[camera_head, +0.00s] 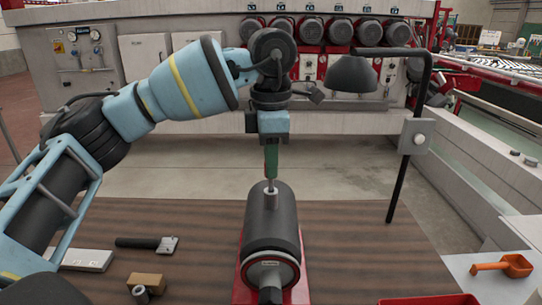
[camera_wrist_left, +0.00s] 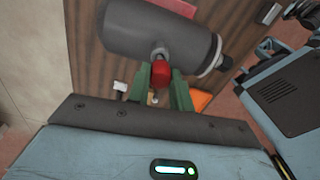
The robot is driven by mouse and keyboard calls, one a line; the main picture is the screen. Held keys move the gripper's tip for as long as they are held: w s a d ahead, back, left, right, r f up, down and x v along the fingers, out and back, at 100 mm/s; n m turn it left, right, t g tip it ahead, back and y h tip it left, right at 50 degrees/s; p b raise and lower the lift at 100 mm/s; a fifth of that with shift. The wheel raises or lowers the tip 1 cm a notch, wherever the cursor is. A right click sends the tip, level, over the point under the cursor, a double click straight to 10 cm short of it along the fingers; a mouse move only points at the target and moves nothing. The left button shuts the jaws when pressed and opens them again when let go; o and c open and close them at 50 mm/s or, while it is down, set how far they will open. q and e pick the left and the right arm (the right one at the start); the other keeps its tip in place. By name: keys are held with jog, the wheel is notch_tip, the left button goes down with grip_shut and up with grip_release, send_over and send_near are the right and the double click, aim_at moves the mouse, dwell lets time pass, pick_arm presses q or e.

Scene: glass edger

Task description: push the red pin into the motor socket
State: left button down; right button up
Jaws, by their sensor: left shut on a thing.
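My left gripper (camera_head: 270,172) points straight down above the dark grey motor (camera_head: 272,232). Its green fingers are shut on the red pin (camera_wrist_left: 160,73), whose red head shows between them in the left wrist view. In the head view the fingers hide most of the pin, and only a thin grey tip shows below them. The tip is right at the mouth of the light grey motor socket (camera_head: 271,201), which stands upright on top of the motor. I cannot tell how deep the tip sits. The motor lies on a red base (camera_head: 303,285). My right gripper is not in view.
A dark lamp (camera_head: 353,75) on a post stands right. An orange scoop (camera_head: 503,266) lies far right.

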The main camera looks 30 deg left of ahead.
pick_arm(q)
jog(key=shift+f, duration=1.65)
jog(key=c, duration=1.2)
grip_release()
jog(key=shift+o, duration=0.2)
notch_tip(320, 180, up, 8)
jog(key=shift+f, duration=0.1)
